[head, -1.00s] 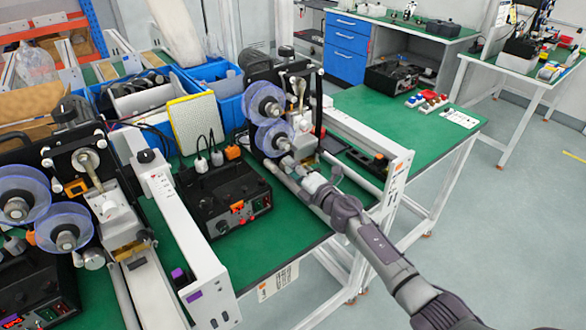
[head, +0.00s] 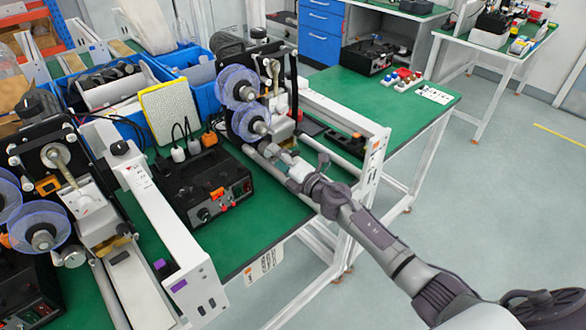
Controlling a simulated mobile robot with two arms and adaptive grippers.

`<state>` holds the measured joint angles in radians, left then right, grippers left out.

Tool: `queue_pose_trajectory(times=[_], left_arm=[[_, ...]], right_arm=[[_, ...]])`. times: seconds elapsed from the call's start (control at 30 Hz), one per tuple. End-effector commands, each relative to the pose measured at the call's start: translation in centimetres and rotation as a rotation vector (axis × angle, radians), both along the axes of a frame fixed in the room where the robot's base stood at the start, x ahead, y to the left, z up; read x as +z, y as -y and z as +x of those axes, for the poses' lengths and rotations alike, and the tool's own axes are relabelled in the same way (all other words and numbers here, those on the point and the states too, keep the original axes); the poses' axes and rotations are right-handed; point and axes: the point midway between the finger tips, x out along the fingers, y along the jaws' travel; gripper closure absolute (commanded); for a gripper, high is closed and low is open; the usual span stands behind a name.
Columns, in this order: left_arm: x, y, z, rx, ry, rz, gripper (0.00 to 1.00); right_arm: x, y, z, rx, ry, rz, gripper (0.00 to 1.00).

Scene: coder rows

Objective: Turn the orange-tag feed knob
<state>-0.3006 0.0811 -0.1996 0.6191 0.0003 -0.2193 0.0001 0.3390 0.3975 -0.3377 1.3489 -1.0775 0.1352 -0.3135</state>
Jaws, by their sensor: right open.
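The coder with the orange tag (head: 375,162) on its white rail end stands at the centre of the green table, with two clear purple reels (head: 238,88) on its face. My right gripper (head: 274,153) reaches in from the lower right, at the low front of this coder, just below and right of the lower reel. Its jaws are open and small in the view. I cannot make out a feed knob apart from the gripper and metal parts there, nor whether they touch. My left gripper is out of view.
A black control box (head: 205,186) with an orange label stands left of my gripper. A second coder (head: 70,195), with a purple tag on its rail, is at the left. Blue bins (head: 112,85) stand behind.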

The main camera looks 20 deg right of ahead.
Motion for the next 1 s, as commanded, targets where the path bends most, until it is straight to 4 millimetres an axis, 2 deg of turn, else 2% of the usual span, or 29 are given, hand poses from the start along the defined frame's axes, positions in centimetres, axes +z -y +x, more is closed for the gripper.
queue_pose_trajectory(times=[0.2, 0.4, 0.6, 1.0], left_arm=[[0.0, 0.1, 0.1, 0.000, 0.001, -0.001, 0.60], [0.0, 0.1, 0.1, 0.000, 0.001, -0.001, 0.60], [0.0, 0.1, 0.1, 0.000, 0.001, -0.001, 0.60], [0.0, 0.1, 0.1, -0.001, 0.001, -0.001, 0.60]], right_arm=[[-0.2, 1.7, -4.7, 0.000, -0.004, -0.002, 0.31], [-0.2, 2.8, -7.5, -0.002, -0.002, -0.001, 0.31], [0.0, 3.1, -8.4, -0.001, -0.001, 0.000, 0.31], [0.0, 3.1, -8.4, -0.001, -0.001, 0.000, 0.31]])
